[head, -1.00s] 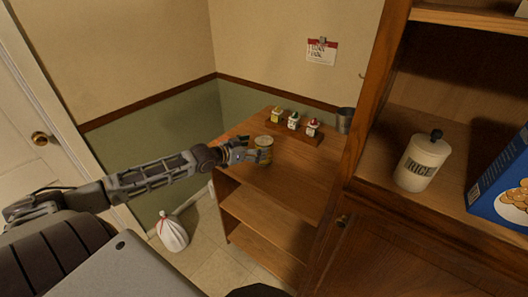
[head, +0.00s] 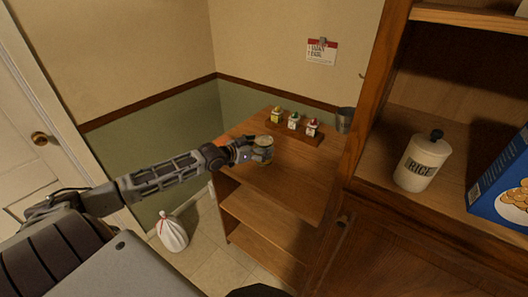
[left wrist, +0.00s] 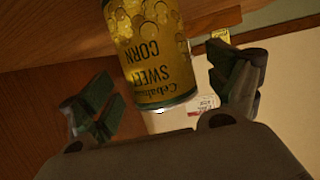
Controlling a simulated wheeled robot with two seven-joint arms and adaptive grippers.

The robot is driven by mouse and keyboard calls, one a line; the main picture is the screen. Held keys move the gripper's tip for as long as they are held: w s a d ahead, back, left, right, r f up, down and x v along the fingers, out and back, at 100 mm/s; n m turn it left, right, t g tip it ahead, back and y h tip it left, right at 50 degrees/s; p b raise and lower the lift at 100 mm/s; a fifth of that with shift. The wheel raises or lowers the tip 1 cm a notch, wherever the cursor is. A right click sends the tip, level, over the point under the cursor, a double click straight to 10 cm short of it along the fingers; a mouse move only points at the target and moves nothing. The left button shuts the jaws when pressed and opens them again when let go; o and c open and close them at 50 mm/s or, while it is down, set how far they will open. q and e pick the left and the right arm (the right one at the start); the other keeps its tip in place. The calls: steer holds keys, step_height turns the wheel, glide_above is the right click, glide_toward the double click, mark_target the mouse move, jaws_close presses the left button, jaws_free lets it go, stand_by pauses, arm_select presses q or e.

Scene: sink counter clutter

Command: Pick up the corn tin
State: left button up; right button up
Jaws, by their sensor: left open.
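The corn tin (head: 264,149) stands upright on the top of the wooden shelf unit, near its left side. In the left wrist view the yellow tin (left wrist: 151,50) shows its "SWEET CORN" label upside down, between the two fingers. My left gripper (head: 246,150) is at the left side of the tin in the head view. In the left wrist view the left gripper (left wrist: 170,100) is open, with a finger on each side of the tin and a gap to each. My right gripper is not in view.
A small wooden rack (head: 293,130) with several little jars stands behind the tin. A metal cup (head: 345,119) is at the back right. The shelf top (head: 290,181) in front is clear. A tall cabinet with a rice canister (head: 421,163) stands at the right.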

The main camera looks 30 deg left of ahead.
arm_select(q)
steer(key=shift+w+d+f, duration=0.15)
steer(key=shift+w+d, duration=0.05)
steer(key=shift+w, duration=0.5)
steer(key=shift+w+d+f, duration=0.1)
steer(key=shift+w+f, duration=0.05)
steer(key=shift+w, duration=0.2)
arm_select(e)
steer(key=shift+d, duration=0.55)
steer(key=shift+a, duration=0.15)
arm_select(q)
steer(key=c, duration=1.4)
steer(key=shift+c, duration=0.4)
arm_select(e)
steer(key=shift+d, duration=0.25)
